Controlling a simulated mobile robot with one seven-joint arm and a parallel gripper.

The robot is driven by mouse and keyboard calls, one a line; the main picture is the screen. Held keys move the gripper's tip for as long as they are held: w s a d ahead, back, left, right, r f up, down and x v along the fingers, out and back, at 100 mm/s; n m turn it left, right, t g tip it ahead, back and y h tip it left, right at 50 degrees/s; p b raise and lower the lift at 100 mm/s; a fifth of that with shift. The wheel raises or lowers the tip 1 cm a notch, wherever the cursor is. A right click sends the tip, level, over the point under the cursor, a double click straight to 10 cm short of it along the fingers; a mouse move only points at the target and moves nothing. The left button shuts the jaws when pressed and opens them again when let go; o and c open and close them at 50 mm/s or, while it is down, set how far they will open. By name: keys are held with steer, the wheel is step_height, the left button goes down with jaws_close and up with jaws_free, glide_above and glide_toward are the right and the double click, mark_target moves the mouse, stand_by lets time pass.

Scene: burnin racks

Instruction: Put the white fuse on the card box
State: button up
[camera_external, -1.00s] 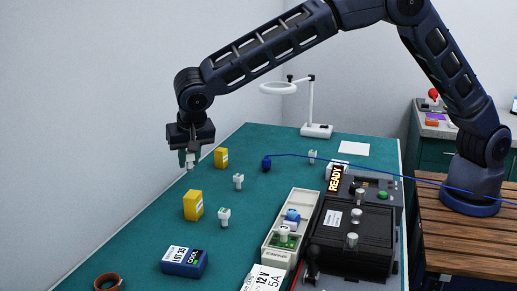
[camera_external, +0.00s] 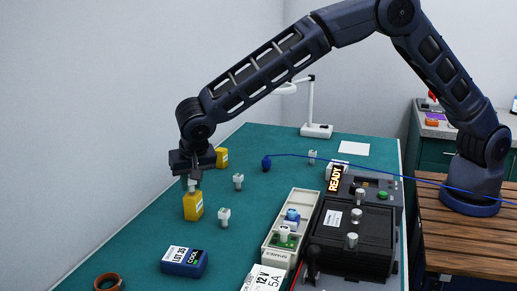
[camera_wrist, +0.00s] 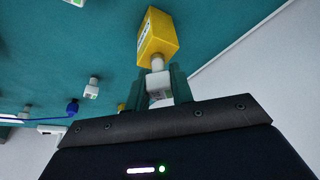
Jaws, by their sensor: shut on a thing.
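My gripper (camera_external: 194,180) is shut on a white fuse (camera_wrist: 158,86), held by its body between the fingers. The fuse's narrow end points at a yellow box (camera_external: 193,208) with a white label, which may be the card box. That yellow box also shows in the wrist view (camera_wrist: 158,38), just beyond the fuse. The gripper and fuse are right at the top of the box in the external view. I cannot tell whether the fuse touches it.
Another yellow box (camera_external: 222,157) stands behind the gripper. White fuses stand on the green mat (camera_external: 238,182) (camera_external: 224,217). A blue box (camera_external: 184,262) and brown ring (camera_external: 107,282) lie in front. A SPARES tray (camera_external: 270,252) and black unit (camera_external: 335,240) are at right.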

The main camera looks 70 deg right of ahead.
steer(key=o, duration=1)
steer(key=shift+f, duration=0.1)
steer(key=v, duration=1.2)
steer(key=shift+r, duration=0.25)
steer(key=s+d+r+n+y, duration=0.1)
steer(key=s+d+r, duration=0.55)
steer(key=d, duration=0.25)
steer(key=s+d+r+n+y, duration=0.1)
steer(key=s+d+r+n, duration=0.1)
steer(key=s+d+r, duration=0.65)
steer(key=s+d+r+n, duration=0.1)
steer(key=s+d+r, duration=0.2)
steer(key=s+d, duration=0.5)
steer(key=s+d+f+n, duration=0.1)
steer(key=s+d, duration=0.3)
steer(key=s, duration=0.5)
steer(key=s+d+f+n+t, duration=0.1)
steer(key=s+d+n, duration=0.1)
steer(key=s+d, duration=0.3)
steer(key=s+d+f+n+y, duration=0.1)
steer(key=s+d, duration=0.3)
steer(key=s, duration=1)
steer(key=shift+s+d+f+n, duration=0.1)
steer(key=shift+d+f+n, duration=0.3)
steer(key=shift+f+n, duration=0.15)
